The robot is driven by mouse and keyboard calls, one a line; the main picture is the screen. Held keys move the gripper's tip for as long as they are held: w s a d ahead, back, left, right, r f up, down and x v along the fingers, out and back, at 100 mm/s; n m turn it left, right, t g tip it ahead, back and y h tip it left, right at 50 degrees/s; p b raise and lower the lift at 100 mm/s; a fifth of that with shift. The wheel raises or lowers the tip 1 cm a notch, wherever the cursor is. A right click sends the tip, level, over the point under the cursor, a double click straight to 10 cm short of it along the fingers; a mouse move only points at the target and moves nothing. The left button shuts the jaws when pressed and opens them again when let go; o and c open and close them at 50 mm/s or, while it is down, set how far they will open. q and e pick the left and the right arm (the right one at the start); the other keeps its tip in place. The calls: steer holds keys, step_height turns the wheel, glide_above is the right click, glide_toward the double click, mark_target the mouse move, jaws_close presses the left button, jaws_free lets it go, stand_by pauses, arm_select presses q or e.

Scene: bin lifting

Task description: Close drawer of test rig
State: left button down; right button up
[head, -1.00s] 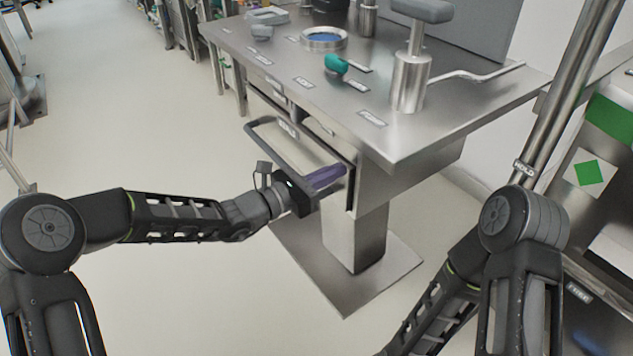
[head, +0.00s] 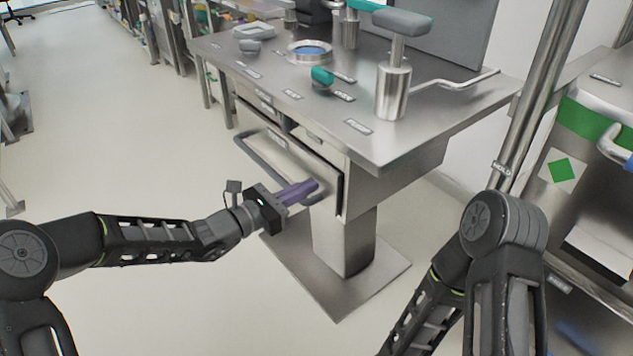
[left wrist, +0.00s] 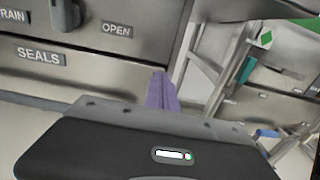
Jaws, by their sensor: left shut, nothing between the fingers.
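The test rig (head: 415,145) is a steel table with a pedestal. Its drawer (head: 305,165), labelled SEALS, has a grey bar handle (head: 262,160) and sits close against the body. A dark strip shows along its right edge; I cannot tell whether it is fully flush. The drawer front also shows in the left wrist view (left wrist: 90,62). My left gripper (head: 314,185) has purple fingers, shut and empty, at the lower right of the drawer front. The fingers also show in the left wrist view (left wrist: 161,90); contact is unclear. My right gripper is out of view.
A teal-topped knob (head: 322,77), a round port (head: 310,50) and a grey-handled press (head: 395,80) stand on the rig top. A steel cabinet with a green band (head: 590,115) stands at the right. The floor at left is clear.

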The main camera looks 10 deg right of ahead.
arm_select(q)
steer(key=p+v, duration=0.1)
steer(key=v, duration=0.7)
steer(key=shift+a+f, duration=0.15)
steer(key=shift+a, duration=0.25)
